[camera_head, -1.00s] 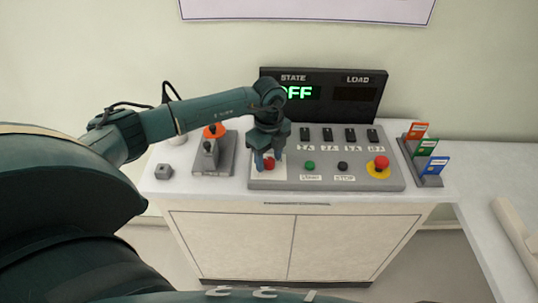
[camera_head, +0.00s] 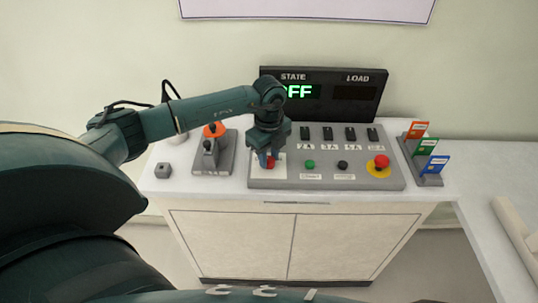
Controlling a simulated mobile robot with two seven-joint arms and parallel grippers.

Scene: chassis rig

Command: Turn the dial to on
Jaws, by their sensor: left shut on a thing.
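The red dial (camera_head: 271,163) sits on a white plate at the left end of the grey control panel (camera_head: 325,183). My left gripper (camera_head: 267,161) comes down over the dial from above and is shut on it, hiding part of it. The dial's pointer and markings are too small and covered to read. The black display (camera_head: 355,94) behind the panel shows green "OFF" letters under STATE, and its LOAD window is dark. My right gripper is not in view.
The panel also carries a green button (camera_head: 309,165), a black button (camera_head: 342,166), a red emergency button (camera_head: 380,163) and several black switches.

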